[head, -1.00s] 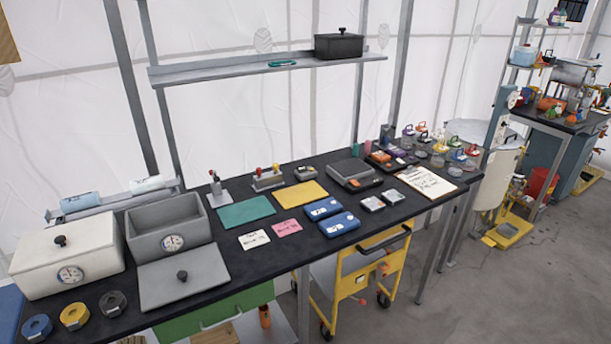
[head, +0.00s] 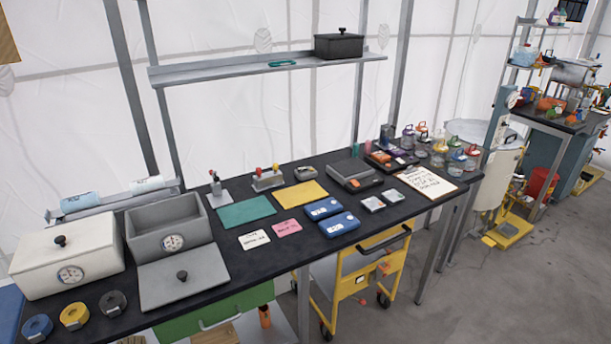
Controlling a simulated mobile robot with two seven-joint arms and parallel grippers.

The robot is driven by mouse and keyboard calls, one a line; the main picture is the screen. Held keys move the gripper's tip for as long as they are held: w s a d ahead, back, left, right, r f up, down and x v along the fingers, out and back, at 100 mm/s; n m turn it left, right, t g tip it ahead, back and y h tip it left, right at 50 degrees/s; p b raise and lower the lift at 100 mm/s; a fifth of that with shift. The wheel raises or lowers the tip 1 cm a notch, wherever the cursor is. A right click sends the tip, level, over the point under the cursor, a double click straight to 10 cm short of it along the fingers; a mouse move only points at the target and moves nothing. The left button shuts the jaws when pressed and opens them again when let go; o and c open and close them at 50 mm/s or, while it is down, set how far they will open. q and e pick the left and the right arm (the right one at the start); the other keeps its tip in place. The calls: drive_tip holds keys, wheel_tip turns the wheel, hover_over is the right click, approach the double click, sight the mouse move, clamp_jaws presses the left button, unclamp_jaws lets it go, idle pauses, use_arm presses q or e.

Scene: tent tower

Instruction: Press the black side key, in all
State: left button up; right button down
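I cannot make out a black side key for certain at this size. Devices on the black bench (head: 215,262) include a grey flat-topped unit (head: 350,168) with a darker front part, at the bench's right half. Two small grey boxes with light tops, one on the left (head: 372,204) and one on the right (head: 393,196), lie in front of it. Two blue cases with white labels, a rear one (head: 322,209) and a front one (head: 339,224), lie to their left. Neither of my grippers is in view.
A white lidded box (head: 65,255), an open grey box (head: 170,235) and its lid (head: 183,278) fill the bench's left. Green (head: 246,212) and yellow (head: 300,193) mats lie mid-bench. A clipboard (head: 430,182) and several jars are right. A yellow cart (head: 365,275) stands below.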

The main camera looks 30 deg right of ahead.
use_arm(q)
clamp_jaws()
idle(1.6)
